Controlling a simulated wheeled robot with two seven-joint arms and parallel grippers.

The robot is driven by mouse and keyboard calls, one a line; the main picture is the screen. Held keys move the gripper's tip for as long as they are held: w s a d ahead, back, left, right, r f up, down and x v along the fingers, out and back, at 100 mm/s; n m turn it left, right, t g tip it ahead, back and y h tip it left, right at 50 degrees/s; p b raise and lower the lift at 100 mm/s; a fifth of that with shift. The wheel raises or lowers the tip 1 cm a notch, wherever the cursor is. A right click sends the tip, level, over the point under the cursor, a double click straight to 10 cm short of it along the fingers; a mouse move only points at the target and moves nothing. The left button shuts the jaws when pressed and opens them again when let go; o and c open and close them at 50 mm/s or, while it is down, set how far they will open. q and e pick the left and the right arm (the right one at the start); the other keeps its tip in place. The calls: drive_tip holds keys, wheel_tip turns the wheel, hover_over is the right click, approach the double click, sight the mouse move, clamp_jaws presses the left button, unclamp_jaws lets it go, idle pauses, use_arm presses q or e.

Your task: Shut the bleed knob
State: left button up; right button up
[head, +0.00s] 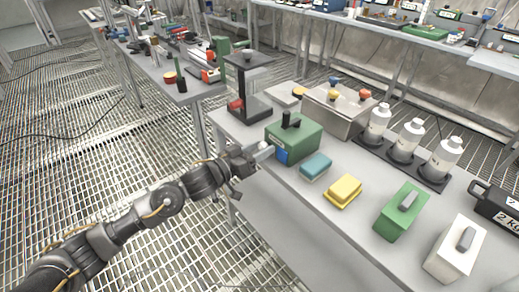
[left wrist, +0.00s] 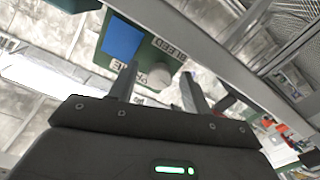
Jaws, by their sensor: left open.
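The green pump box (head: 296,140), with a black handle on top and a blue panel (head: 281,157), stands at the near left edge of the bench. My left gripper (head: 262,153) is at that face. Its fingers (left wrist: 160,72) are open, one on each side of the knob in the picture; contact cannot be told. The knob's setting cannot be read. My right gripper is out of view.
On the bench (head: 300,210) are a teal block (head: 315,166), a yellow sponge-like block (head: 343,190), a green handled block (head: 401,212), a white one (head: 455,250) and several white bottles. A black stand (head: 247,88) is behind the box. Grated floor lies left.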

use_arm(q)
drive_tip(key=shift+c, duration=0.2)
drive_tip(key=c, duration=1)
drive_tip(key=shift+o, duration=0.2)
